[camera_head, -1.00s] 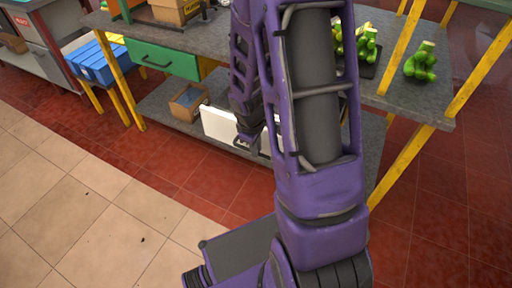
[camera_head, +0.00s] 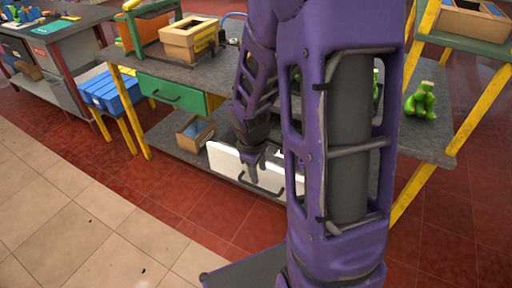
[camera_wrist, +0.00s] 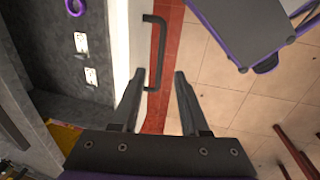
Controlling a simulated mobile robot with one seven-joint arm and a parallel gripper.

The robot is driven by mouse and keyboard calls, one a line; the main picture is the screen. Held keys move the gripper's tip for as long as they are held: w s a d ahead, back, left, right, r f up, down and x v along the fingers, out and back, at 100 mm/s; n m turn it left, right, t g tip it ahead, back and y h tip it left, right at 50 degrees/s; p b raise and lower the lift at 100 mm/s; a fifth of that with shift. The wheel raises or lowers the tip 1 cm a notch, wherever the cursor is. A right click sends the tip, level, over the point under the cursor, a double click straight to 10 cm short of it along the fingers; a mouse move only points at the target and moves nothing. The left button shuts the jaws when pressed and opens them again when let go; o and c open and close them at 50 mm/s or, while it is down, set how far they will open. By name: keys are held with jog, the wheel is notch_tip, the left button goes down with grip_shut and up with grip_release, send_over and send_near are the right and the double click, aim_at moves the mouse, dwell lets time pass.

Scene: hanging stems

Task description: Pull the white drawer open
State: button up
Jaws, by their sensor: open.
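The white drawer (camera_head: 226,161) sits under the grey tabletop, on the lower shelf level, and its front looks shut or nearly so; I cannot tell exactly. Its dark bar handle (camera_head: 262,186) shows below my gripper (camera_head: 257,177), partly behind it. In the wrist view the handle (camera_wrist: 155,52) stands upright in the picture, ahead of my fingertips. My gripper (camera_wrist: 160,88) is open and empty there, with two dark fingers apart. The handle's near end lies close to the fingertips, roughly between them; contact cannot be told. My arm hides the drawer's right part.
A green drawer (camera_head: 172,93) is at the upper left of the bench. A small wooden box (camera_head: 193,133) stands on the lower shelf left of the white drawer. Blue crates (camera_head: 112,92) are farther left. Green fruit (camera_head: 421,101) lies at right. The tiled floor in front is clear.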

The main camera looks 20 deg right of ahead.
notch_tip(320, 180, up, 9)
jog(key=s+a+p, duration=0.1)
jog(key=p, duration=0.1)
jog(key=shift+a, duration=0.15)
dwell(0.3)
